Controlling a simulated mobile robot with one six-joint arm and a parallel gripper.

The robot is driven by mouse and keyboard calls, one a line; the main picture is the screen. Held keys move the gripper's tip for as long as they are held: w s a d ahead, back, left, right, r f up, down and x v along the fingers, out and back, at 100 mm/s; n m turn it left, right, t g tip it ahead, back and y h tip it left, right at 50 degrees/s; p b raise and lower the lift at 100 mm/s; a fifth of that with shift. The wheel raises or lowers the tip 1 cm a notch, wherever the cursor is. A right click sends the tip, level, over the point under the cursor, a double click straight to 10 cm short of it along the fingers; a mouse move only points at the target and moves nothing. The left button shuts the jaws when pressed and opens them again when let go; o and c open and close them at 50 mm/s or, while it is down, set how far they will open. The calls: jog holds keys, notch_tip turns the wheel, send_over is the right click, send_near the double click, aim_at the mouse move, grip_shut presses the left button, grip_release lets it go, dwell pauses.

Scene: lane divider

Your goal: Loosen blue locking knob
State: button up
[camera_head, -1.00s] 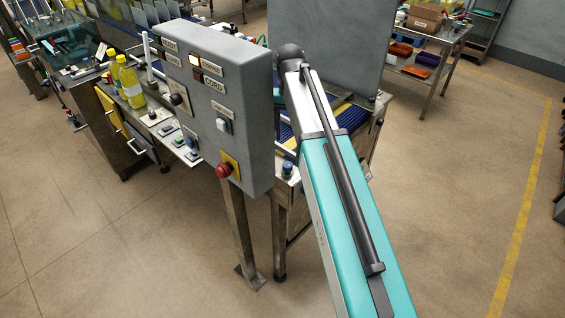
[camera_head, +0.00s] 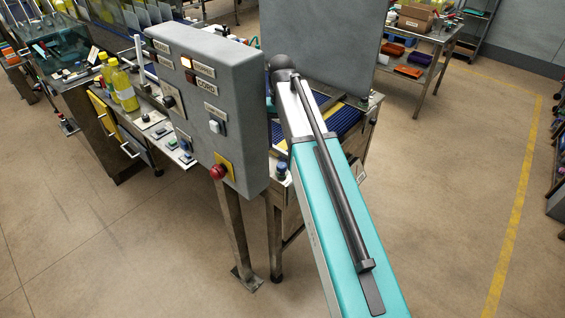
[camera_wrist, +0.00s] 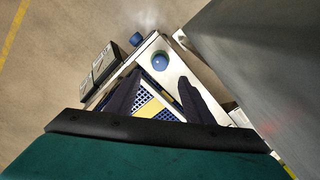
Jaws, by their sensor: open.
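A blue knob (camera_head: 281,170) shows in the head view at the near corner of the conveyor frame, just right of the grey control box. In the wrist view one round blue knob (camera_wrist: 159,61) sits on a pale metal plate beyond the fingers. A second blue knob (camera_wrist: 136,39) sticks out beside the plate's edge. I cannot tell which of them is the locking knob. My gripper (camera_wrist: 158,88) has its two dark fingers spread apart, with nothing between them but the conveyor seen beyond. The fingers are apart from both knobs. In the head view the gripper is hidden behind my arm.
The grey control box (camera_head: 215,105) with a red button (camera_head: 218,172) stands close left of my arm. A grey upright panel (camera_head: 325,45) rises behind. The blue conveyor belt (camera_head: 335,117) lies beyond the arm. Open floor is at right.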

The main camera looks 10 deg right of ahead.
aim_at(282, 165)
jog(key=shift+f, duration=5.2)
jog(key=c, duration=1.1)
